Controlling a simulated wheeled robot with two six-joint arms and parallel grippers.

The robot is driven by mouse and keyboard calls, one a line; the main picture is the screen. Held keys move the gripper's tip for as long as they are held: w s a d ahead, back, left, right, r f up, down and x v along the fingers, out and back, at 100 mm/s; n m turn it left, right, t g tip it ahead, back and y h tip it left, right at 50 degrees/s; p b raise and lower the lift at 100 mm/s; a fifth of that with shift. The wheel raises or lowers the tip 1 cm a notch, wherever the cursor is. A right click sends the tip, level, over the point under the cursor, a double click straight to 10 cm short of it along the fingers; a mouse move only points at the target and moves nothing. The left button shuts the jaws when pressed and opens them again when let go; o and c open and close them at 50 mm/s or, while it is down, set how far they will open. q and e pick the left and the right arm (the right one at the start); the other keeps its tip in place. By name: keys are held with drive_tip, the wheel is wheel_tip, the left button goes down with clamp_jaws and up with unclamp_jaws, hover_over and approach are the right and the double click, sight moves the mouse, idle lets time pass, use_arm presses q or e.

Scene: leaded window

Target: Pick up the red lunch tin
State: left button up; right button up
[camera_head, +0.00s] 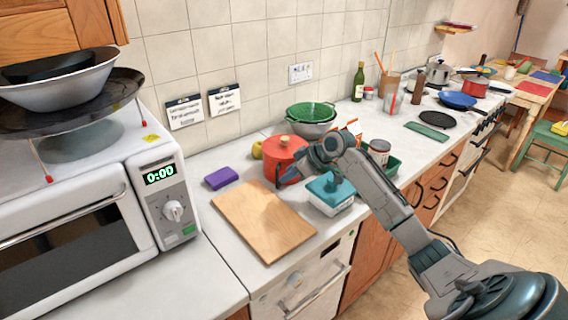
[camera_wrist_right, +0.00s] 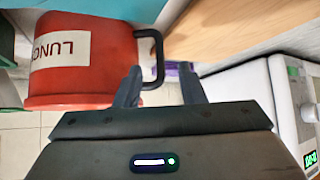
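The red lunch tin (camera_head: 284,150) stands on the counter behind the wooden board, with a pale knob on its lid. My right gripper (camera_head: 283,180) is at its near side and partly covers it. In the right wrist view the tin (camera_wrist_right: 85,75) shows large and upside down, with a white label bearing part of the word LUNCH and a black handle (camera_wrist_right: 158,55). There my right gripper (camera_wrist_right: 160,85) is open, its two fingers apart. The handle overlaps the gap near the left finger; contact cannot be told. My left gripper is not in view.
The wooden board (camera_head: 264,219) lies in front of the tin. A teal-lidded box (camera_head: 330,192) stands close on its right, a purple block (camera_head: 221,178) to its left. Behind are a yellow fruit (camera_head: 257,151) and a green colander (camera_head: 311,112). A microwave (camera_head: 75,240) fills the left.

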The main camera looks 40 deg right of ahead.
drive_tip(key=shift+p+x, duration=0.7)
drive_tip(key=shift+x, duration=1.3)
drive_tip(key=shift+r, duration=0.15)
clamp_jaws()
